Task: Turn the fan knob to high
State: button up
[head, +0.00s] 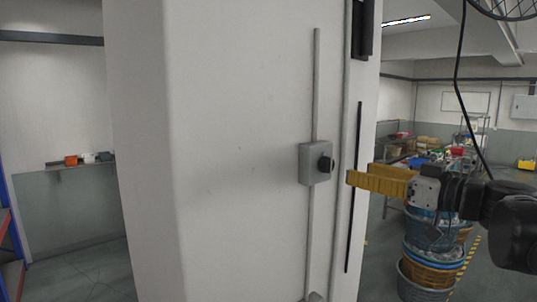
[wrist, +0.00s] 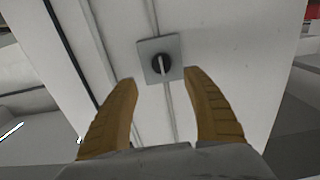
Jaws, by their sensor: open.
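The fan knob (head: 325,163) is a round black dial on a grey box (head: 310,165) fixed to a white pillar. In the wrist view the knob (wrist: 161,65) shows face-on, with a light bar across it that runs nearly in line with the conduit. My gripper (head: 350,178) has yellow fingers and is to the right of the knob in the head view, apart from it. In the wrist view my gripper (wrist: 163,82) is open and empty, its two fingertips on either side below the knob. I see no readable markings on the box.
A thin grey conduit (head: 316,90) runs up and down the white pillar (head: 240,130) through the box. A black vertical strip (head: 354,200) lies on the pillar near its right edge. Stacked baskets (head: 430,255) stand behind my arm at right. The air before the box looks clear.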

aim_at(332, 165)
jog(key=p+x, duration=0.2)
jog(key=x, duration=0.7)
jog(key=shift+w+a+r+p, duration=0.15)
jog(key=shift+w+a+p, duration=0.05)
jog(key=shift+a+p, duration=0.15)
jog(key=c, duration=1.2)
